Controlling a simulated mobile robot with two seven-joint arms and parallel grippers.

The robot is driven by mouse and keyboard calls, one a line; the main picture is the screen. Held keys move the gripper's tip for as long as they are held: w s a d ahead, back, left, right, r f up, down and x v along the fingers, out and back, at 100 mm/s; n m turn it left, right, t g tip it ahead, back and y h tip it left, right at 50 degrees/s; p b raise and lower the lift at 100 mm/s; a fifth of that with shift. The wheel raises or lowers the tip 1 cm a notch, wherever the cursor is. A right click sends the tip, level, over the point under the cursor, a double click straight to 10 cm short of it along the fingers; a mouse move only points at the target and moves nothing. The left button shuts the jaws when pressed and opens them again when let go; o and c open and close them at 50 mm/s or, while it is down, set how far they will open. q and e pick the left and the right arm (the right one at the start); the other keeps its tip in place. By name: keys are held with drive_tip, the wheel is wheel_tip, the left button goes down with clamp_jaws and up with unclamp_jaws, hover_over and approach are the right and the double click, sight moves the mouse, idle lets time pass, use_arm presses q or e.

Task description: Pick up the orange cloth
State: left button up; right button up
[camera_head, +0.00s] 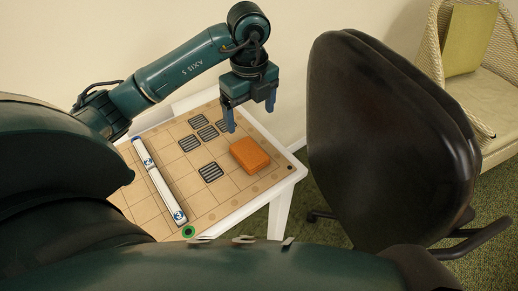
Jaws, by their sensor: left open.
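The orange cloth (250,155) is a thick, folded, block-like piece. It lies on the right part of a white table (262,198) with a tan, grid-marked top. My left gripper (250,118) points down above the table, just behind the cloth in the picture. Its two blue fingers are apart with nothing between them, and a gap shows between the gripper and the cloth. My right gripper is not in view.
A white-and-blue bar (158,182) lies across the table's left part. Several dark striped squares (211,172) and a green ring (188,231) are on the top. A dark chair (385,140) stands right of the table. A wicker chair (480,90) is farther right.

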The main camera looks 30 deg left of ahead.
use_arm(q)
hover_over(249, 151)
drive_tip(key=f, duration=0.7)
drive_tip(key=shift+d+f, duration=0.15)
drive_tip(key=shift+d, duration=0.2)
drive_tip(key=f, duration=0.5)
drive_tip(key=shift+a+f, duration=0.1)
drive_tip(key=shift+a, duration=0.25)
drive_tip(key=c, duration=1.1)
